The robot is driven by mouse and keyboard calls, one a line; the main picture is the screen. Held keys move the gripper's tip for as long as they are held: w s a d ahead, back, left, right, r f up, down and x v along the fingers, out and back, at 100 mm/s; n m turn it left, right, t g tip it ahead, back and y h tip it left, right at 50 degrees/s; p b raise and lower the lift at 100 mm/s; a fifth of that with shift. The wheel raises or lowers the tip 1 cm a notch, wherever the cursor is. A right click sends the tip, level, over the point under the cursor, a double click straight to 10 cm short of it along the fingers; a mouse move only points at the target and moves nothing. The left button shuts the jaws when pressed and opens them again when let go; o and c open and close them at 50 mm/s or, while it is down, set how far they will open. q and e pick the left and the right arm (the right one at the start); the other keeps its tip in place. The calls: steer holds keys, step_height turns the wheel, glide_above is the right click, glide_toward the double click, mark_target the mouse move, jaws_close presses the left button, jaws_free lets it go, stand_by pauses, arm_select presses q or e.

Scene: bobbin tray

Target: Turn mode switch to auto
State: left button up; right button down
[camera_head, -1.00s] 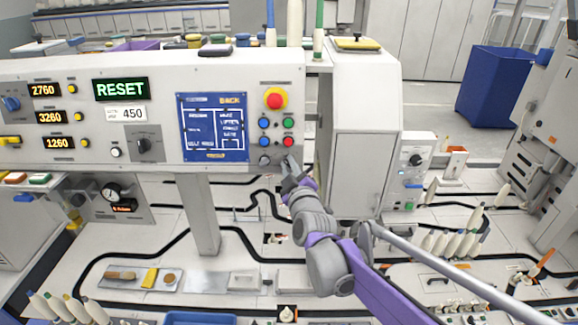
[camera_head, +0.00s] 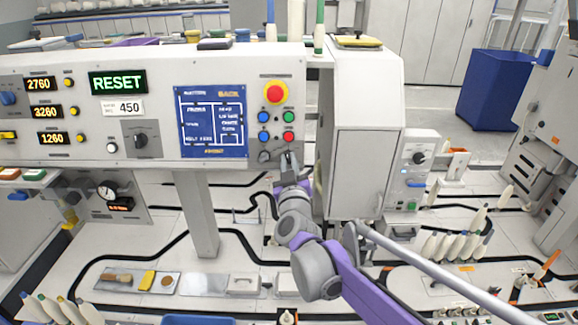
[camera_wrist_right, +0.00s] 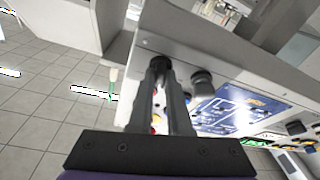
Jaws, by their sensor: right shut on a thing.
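The white control panel (camera_head: 215,70) stands at the left and middle of the head view. A small dark switch sits at its lower right, below the red button (camera_head: 289,137); I take it to be the mode switch, its label and setting unreadable. My right gripper (camera_head: 288,158) is at this switch and shut on it, covering most of it. In the right wrist view the dark fingers (camera_wrist_right: 162,85) are close together at the panel face. Another dark knob (camera_head: 265,156) is just left of the gripper, outside the fingers; it also shows in the wrist view (camera_wrist_right: 202,84). My left gripper is not in view.
Above the gripper are a red emergency button (camera_head: 275,92) on yellow and several coloured buttons. A blue screen (camera_head: 212,122) and a larger black selector (camera_head: 140,140) lie left. A white cabinet (camera_head: 362,130) stands close on the right. A post (camera_head: 197,215) supports the panel.

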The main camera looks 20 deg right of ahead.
steer(key=m+h, duration=0.1)
steer(key=m, duration=0.2)
steer(key=shift+a+m, duration=0.15)
steer(key=shift+m, duration=0.25)
steer(key=m+h, duration=0.1)
steer(key=m, duration=0.2)
steer(key=shift+m+g+h, duration=0.3)
steer(key=shift+g+h, duration=0.1)
steer(key=m+g+h, duration=0.1)
steer(key=m, duration=0.3)
steer(key=shift+m+g+h+p, duration=0.5)
steer(key=shift+m+h+p, duration=0.15)
steer(key=shift+m, duration=1.35)
steer(key=c, duration=0.9)
jaws_free()
steer(key=shift+o, duration=0.2)
steer(key=shift+a, duration=0.1)
